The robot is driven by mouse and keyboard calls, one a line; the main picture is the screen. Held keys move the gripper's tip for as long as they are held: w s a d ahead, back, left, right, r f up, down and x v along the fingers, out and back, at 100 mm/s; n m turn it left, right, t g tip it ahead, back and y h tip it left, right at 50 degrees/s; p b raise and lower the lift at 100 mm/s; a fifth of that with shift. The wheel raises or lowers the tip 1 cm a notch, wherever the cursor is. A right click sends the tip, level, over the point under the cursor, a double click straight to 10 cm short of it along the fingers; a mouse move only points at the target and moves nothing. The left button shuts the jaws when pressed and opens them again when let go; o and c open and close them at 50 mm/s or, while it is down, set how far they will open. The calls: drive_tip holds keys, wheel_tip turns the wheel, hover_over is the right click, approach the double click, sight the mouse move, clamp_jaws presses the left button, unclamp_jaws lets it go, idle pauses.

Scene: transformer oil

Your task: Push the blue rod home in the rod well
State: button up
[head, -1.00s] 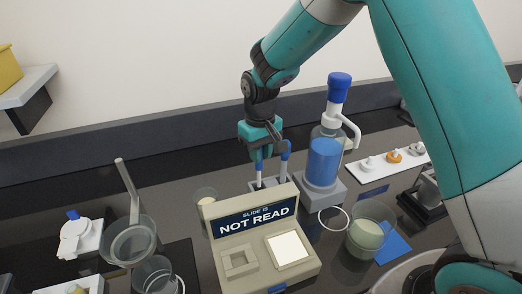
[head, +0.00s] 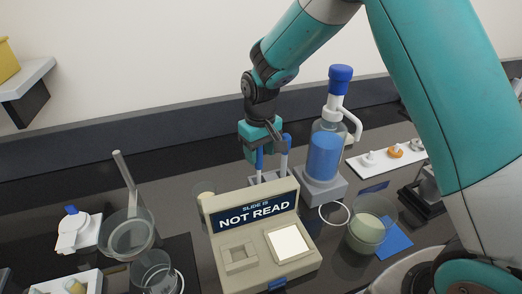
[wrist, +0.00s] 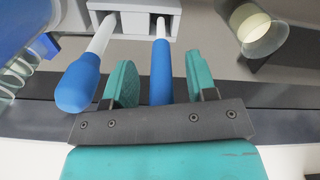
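The blue rod (head: 260,158) stands upright in the grey rod well block (head: 283,180), behind the sign box. In the wrist view the blue rod (wrist: 161,75) runs between the two teal fingers of my gripper (wrist: 161,82), with a gap on each side. Its pale lower end enters the right-hand opening of the well block (wrist: 135,22). How deep it sits is hard to tell. A second rod, white with a blue handle (wrist: 78,82), stands in the block to the left of my gripper. My gripper (head: 263,150) is above the block in the head view.
The "SLIDE IS NOT READ" box (head: 253,212) stands in front of the well. A blue-filled dispenser bottle (head: 323,155) stands close on the right. A small beaker (head: 205,192) is on the left; its pale contents (wrist: 252,25) show in the wrist view.

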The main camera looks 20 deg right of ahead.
wheel_tip(320, 180, up, 17)
drive_tip(key=b, duration=0.3)
drive_tip(key=shift+r, duration=0.2)
drive_tip(key=shift+s, duration=0.1)
idle(0.3)
